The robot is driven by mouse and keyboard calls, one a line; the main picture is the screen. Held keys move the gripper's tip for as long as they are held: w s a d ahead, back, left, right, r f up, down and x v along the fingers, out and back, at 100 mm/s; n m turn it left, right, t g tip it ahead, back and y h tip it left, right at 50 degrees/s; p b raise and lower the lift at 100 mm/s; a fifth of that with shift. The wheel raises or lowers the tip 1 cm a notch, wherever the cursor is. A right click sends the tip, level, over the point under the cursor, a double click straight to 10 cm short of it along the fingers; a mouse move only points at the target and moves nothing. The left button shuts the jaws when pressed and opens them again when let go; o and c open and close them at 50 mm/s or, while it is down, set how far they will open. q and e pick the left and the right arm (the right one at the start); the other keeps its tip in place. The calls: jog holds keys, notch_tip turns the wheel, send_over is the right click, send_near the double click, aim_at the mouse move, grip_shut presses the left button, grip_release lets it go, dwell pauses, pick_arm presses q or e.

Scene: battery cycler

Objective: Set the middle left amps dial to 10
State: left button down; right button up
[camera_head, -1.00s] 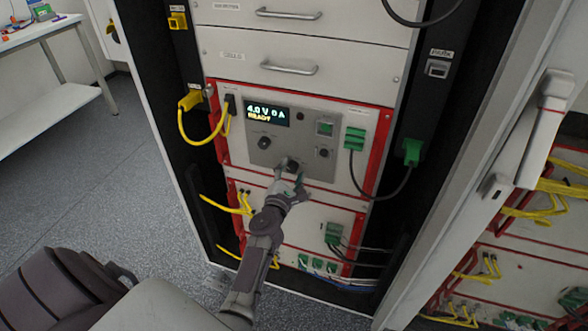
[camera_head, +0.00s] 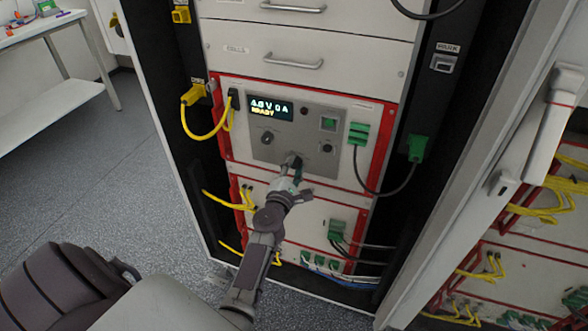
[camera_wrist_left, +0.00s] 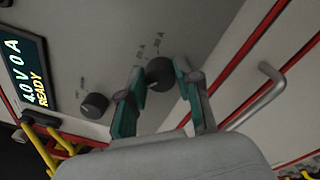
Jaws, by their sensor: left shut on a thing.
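The amps dial, a round black knob (camera_wrist_left: 160,72), sits low in the middle of the grey control panel. In the head view it is mostly hidden by my fingers. My left gripper (camera_head: 295,167) reaches up to it from below and is shut on it, with one green-padded finger on each side in the left wrist view (camera_wrist_left: 158,97). A second black dial (camera_wrist_left: 95,105) is up and left of the gripper and shows in the head view (camera_head: 267,137). The display (camera_head: 271,108) reads 4.0 V 0 A, READY. My right gripper is not in view.
A small black knob (camera_head: 326,148) and a green-lit switch (camera_head: 328,124) are right of the dials. A yellow cable (camera_head: 203,135) loops at the left, and a black cable with a green plug (camera_head: 416,148) hangs at the right. Drawer handles (camera_head: 292,63) stick out above.

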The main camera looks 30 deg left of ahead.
pick_arm(q)
jog(key=m, duration=0.3)
jog(key=shift+f+b, duration=0.1)
jog(key=shift+b, duration=0.3)
jog(key=shift+m, duration=1.4)
jog(key=c, duration=0.8)
grip_release()
jog(key=shift+s+d+f, duration=0.15)
jog(key=shift+s+d, duration=0.05)
jog(key=shift+s, duration=0.25)
jog(key=v, duration=1.1)
jog(key=shift+a, duration=0.1)
